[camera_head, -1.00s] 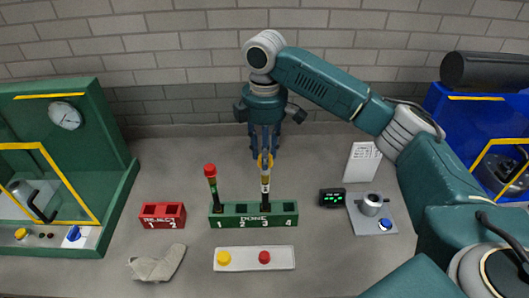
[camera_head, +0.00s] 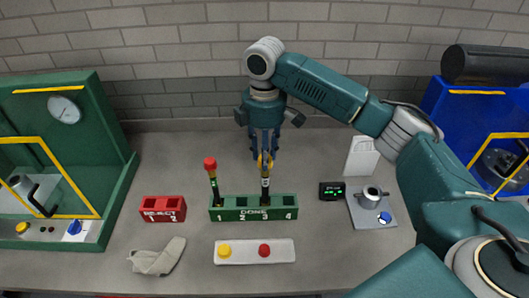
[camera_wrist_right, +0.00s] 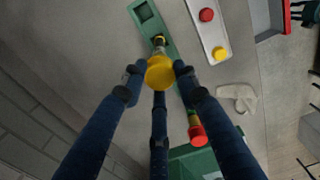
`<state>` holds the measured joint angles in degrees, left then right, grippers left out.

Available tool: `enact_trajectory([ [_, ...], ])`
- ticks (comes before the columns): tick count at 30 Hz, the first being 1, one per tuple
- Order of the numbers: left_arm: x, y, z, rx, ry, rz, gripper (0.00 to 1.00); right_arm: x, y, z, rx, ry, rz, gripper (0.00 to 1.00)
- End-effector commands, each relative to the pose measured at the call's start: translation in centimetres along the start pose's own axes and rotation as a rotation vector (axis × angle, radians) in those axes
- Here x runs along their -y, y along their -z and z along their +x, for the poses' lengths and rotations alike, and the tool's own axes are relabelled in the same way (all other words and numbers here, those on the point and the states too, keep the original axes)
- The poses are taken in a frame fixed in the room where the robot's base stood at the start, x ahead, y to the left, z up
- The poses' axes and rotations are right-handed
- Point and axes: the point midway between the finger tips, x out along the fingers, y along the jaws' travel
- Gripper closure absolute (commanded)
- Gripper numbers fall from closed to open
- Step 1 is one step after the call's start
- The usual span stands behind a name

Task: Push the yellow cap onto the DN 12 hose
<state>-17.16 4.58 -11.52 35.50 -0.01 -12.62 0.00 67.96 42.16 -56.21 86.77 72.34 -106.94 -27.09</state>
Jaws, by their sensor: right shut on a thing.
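My right gripper (camera_head: 264,154) points down over the green DONE rack (camera_head: 229,215) and is shut on a yellow cap (camera_wrist_right: 160,72). The yellow cap also shows between the fingers in the head view (camera_head: 264,165). Directly below it, a dark hose with a pale and yellow band (camera_head: 265,185) stands upright in slot 3; it also shows in the right wrist view (camera_wrist_right: 160,43). The cap is at the hose's top end; I cannot tell how far it sits on it. My left gripper is not in view.
A red-capped hose (camera_head: 213,180) leans slightly in slot 1. A white tray (camera_head: 244,261) holds one yellow and one red cap. A red REJECT rack (camera_head: 163,203), a grey cloth (camera_head: 155,259), a small display (camera_head: 332,191) and a metal cup device (camera_head: 371,199) stand around. Slots 2 and 4 look empty.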

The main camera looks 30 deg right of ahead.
Motion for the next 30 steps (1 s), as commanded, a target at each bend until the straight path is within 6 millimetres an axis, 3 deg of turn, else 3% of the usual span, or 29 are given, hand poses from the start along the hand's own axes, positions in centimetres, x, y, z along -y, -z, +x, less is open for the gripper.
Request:
enact_trajectory([
  [1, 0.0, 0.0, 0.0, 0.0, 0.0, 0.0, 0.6, 0.0, 0.0, 0.0, 0.0, 0.0, 0.0, 0.78],
  [3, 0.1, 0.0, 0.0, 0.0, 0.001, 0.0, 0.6, 0.0, 0.0, 0.0, 0.0, 0.0, 0.0, 0.58],
  [5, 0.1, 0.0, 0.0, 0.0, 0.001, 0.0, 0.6, 0.0, 0.0, 0.0, 0.0, 0.0, 0.0, 0.48],
  [17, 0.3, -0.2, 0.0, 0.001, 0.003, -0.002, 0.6, -0.1, 0.1, -0.9, -0.002, -0.002, 0.0, 0.48],
  [30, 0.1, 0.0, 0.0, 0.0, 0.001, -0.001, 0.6, -0.1, 0.0, -9.7, -0.001, -0.004, 0.001, 0.48],
])
